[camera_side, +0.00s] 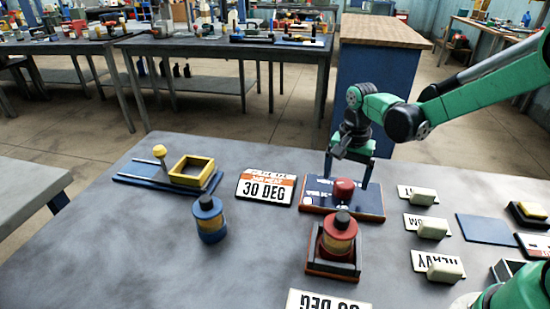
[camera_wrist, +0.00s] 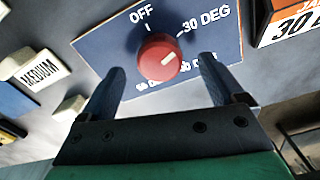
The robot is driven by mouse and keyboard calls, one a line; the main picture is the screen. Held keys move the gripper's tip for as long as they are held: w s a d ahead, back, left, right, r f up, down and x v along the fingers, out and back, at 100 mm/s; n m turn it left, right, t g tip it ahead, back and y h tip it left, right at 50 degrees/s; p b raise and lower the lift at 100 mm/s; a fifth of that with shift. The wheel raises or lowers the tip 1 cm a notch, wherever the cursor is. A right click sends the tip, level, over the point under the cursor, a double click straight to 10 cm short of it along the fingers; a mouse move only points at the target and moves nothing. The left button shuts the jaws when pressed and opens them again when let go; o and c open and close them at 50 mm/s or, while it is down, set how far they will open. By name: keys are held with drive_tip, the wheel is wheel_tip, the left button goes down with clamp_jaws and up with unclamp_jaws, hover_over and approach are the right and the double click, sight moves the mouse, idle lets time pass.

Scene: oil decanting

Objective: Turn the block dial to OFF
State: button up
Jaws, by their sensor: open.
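The block dial is a red knob (camera_wrist: 158,62) on a blue plate (camera_wrist: 100,45) with white lettering. The wrist view shows an OFF label with a tick at the top, 30 DEG to its right and another label, partly hidden, below. The knob's white mark points to the upper right, towards the 30 DEG side and away from OFF. In the side view the knob (camera_side: 344,189) stands on the plate (camera_side: 370,211). My gripper (camera_side: 347,181) is over it, pointing down. It is open (camera_wrist: 163,80), with one finger on each side of the knob and gaps between.
A 30 DEG sign (camera_side: 266,188) lies left of the plate. A red-capped container (camera_side: 338,236) stands in a tray in front, and a blue one (camera_side: 209,219) at left. Labelled blocks (camera_side: 432,229) lie at right. A yellow frame (camera_side: 192,170) stands far left.

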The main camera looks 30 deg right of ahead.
drive_tip(key=shift+f, duration=0.65)
drive_tip(key=shift+c, duration=0.2)
drive_tip(key=c, duration=1.2)
drive_tip(key=shift+c, duration=0.2)
